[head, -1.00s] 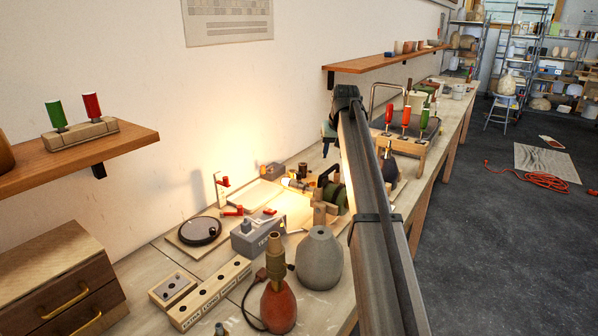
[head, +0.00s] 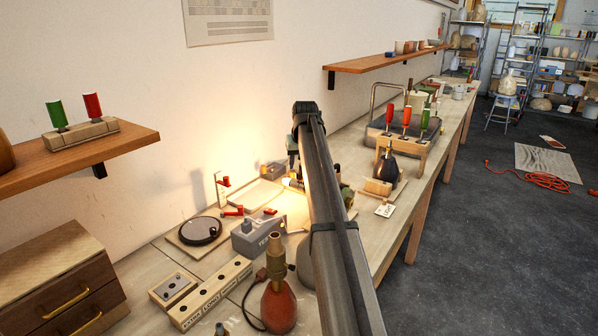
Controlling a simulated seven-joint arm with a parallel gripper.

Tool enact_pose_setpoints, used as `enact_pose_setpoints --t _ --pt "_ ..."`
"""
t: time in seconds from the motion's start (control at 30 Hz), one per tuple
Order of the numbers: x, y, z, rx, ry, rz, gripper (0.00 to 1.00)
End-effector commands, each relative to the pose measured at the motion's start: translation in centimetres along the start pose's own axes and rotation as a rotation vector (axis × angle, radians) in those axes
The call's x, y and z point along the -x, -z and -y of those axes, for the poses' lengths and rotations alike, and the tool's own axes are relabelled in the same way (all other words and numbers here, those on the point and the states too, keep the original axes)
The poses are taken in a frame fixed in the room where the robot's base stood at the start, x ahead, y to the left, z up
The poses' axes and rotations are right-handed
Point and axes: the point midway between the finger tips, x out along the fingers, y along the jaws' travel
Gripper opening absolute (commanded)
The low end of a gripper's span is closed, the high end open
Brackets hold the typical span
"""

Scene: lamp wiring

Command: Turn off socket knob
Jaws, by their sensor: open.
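A bright warm glow (head: 288,182) comes from the bench just left of my arm, so a lit bulb seems to be there. The socket and its knob cannot be made out; my arm covers much of that spot. A red lamp base (head: 278,306) with a brass socket (head: 275,253) stands at the front, its bulb end empty, with a dark cord and plug beside it. My gripper (head: 292,158) shows only as a dark teal part at the arm's far end, above and beside the glow. It is open; its fingertips are mostly hidden, and no contact can be seen.
A grey tester box (head: 257,238), labelled block (head: 212,292) and round dark disc (head: 200,231) lie left of my arm. To the right stand a dark lamp base (head: 386,166), a tag (head: 385,210) and a wooden rack (head: 405,145) with red and green handles. The wall shelf (head: 75,160) is left.

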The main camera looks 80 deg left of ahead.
Motion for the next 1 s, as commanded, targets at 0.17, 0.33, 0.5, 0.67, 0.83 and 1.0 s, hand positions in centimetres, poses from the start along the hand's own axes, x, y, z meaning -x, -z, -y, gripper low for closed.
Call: enact_pose_setpoints --t 0.17,0.33,0.5,0.67,0.83,1.0 --pt "-2.7 0.0 0.0 0.000 0.000 0.002 0.50" --pt "-4.1 0.0 0.0 0.000 0.000 0.000 0.50" --pt "-4.7 0.0 0.0 0.000 0.000 0.000 0.50" --pt "-4.7 0.0 0.0 0.000 0.000 0.000 0.50" --pt "-4.7 0.0 0.0 0.000 0.000 0.000 0.43" --pt "-4.7 0.0 0.0 0.000 0.000 0.000 0.27"
